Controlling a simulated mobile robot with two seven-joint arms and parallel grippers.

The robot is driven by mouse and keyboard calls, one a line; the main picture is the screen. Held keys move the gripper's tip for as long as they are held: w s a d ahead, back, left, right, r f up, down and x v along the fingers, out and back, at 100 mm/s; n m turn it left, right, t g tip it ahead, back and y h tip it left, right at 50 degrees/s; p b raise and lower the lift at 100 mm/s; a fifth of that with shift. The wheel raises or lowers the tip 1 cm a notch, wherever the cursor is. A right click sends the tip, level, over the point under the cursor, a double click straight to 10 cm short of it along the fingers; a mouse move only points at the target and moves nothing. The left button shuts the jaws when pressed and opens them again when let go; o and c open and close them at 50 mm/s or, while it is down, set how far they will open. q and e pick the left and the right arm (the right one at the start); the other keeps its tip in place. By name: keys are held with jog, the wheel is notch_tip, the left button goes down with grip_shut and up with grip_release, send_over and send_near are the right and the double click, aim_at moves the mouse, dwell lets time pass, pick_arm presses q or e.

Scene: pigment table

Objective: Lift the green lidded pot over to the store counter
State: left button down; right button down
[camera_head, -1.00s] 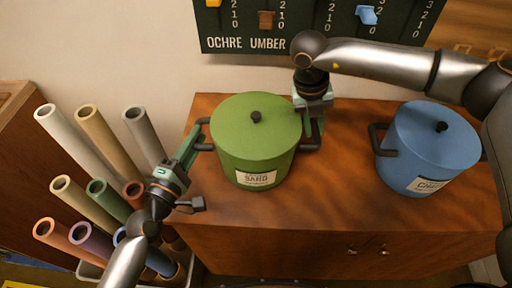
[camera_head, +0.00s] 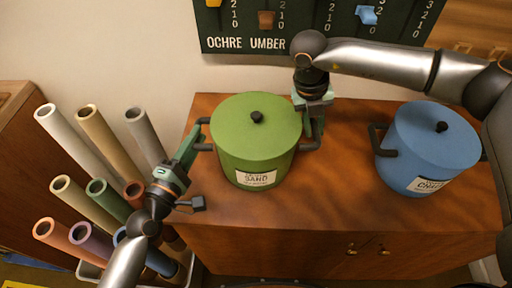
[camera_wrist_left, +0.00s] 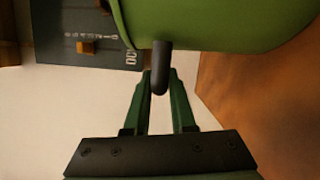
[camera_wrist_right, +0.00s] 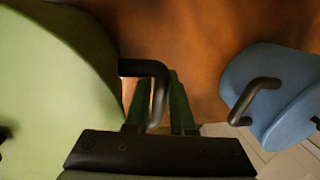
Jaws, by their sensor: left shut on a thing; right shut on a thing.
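The green lidded pot (camera_head: 256,140) stands on the wooden cabinet top, upright, with a black lid knob and a label reading SAND. It fills the top of the left wrist view (camera_wrist_left: 215,22) and the left of the right wrist view (camera_wrist_right: 50,95). My left gripper (camera_head: 196,138) is shut on the pot's left handle, which shows between its fingers (camera_wrist_left: 160,75). My right gripper (camera_head: 314,132) is shut on the right handle, which the right wrist view shows at its fingers (camera_wrist_right: 160,95). Whether the pot's base touches the wood is hard to tell.
A blue lidded pot (camera_head: 428,150) stands to the right on the same cabinet (camera_head: 330,215). A rack of several coloured tubes (camera_head: 95,195) stands at the left, close to my left arm. A dark board with sliders (camera_head: 320,25) hangs on the wall behind.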

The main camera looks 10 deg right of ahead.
pick_arm(q)
jog(key=shift+w+r, duration=0.1)
jog(key=shift+r, duration=0.15)
pick_arm(e)
jog(key=shift+w+r, duration=0.15)
jog(key=shift+r, duration=0.1)
pick_arm(q)
jog(key=shift+r, duration=0.1)
pick_arm(e)
jog(key=shift+r, duration=0.1)
